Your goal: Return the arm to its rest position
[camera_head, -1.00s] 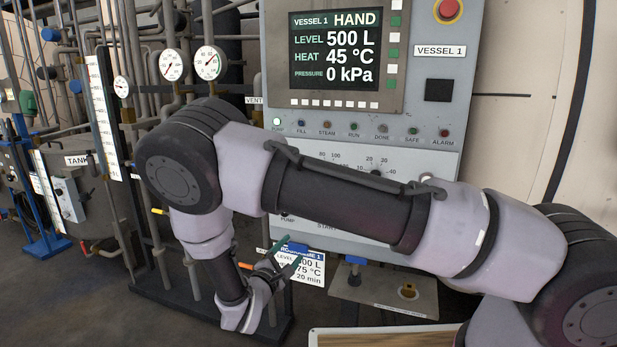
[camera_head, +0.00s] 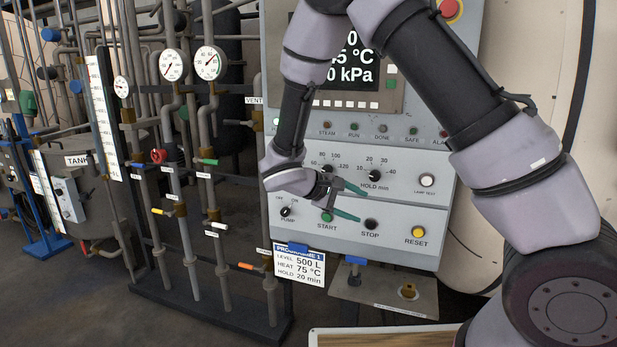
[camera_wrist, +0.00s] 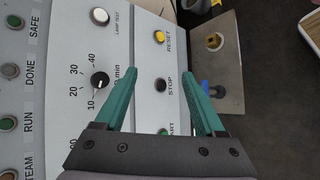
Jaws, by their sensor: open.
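My gripper (camera_head: 343,198) is open and empty in front of the lower part of the grey control panel (camera_head: 420,195). Its two green fingers point right in the head view, over the START and STOP area. In the wrist view my gripper (camera_wrist: 165,95) shows its fingers spread apart, with the STOP button (camera_wrist: 161,85) visible between them and the START button (camera_wrist: 165,131) partly seen near the palm. My arm bends up across the panel and hides part of its display (camera_head: 362,75).
A programme card (camera_head: 299,266) hangs under the panel. A shelf (camera_head: 385,293) with a brass fitting (camera_head: 408,290) is below it. Pipes with coloured valve handles and gauges (camera_head: 208,62) stand to the left. A framed board (camera_head: 385,337) lies at the bottom.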

